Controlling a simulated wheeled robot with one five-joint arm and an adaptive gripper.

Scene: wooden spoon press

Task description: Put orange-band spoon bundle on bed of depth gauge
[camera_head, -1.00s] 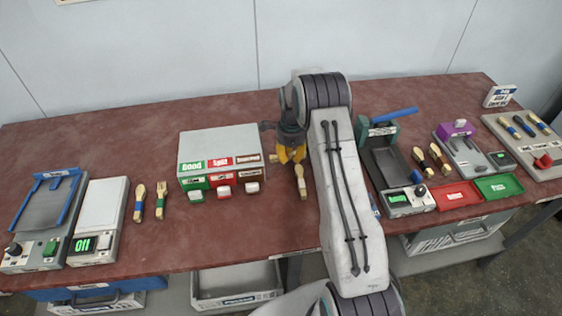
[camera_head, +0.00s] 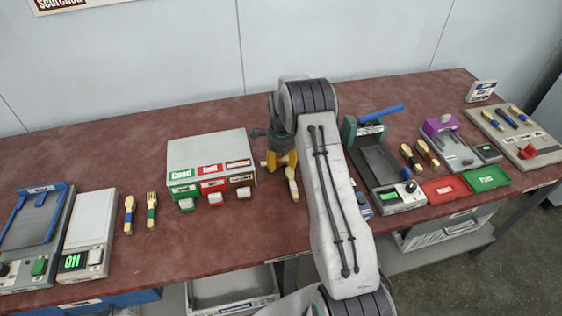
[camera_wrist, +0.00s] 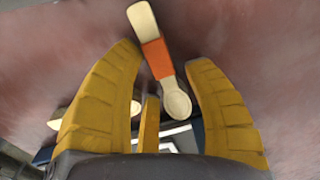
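A wooden spoon bundle with an orange band (camera_wrist: 158,58) lies on the red-brown table in the wrist view, between my spread yellow fingers and seemingly apart from them. In the head view the pale spoon (camera_head: 292,184) shows just below and right of my gripper (camera_head: 281,163), its band hard to make out. My gripper is open and empty in the wrist view (camera_wrist: 165,54). Right of my arm stand a teal-headed device (camera_head: 378,160) with a blue lever and a purple-headed device (camera_head: 441,126) with a flat bed. I cannot read which is the depth gauge.
A grey box with labelled slots (camera_head: 210,150) stands left of my gripper. Red (camera_head: 446,189) and green (camera_head: 487,178) trays lie at the right front. Banded utensils (camera_head: 129,214) and a white scale (camera_head: 90,235) are at the left.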

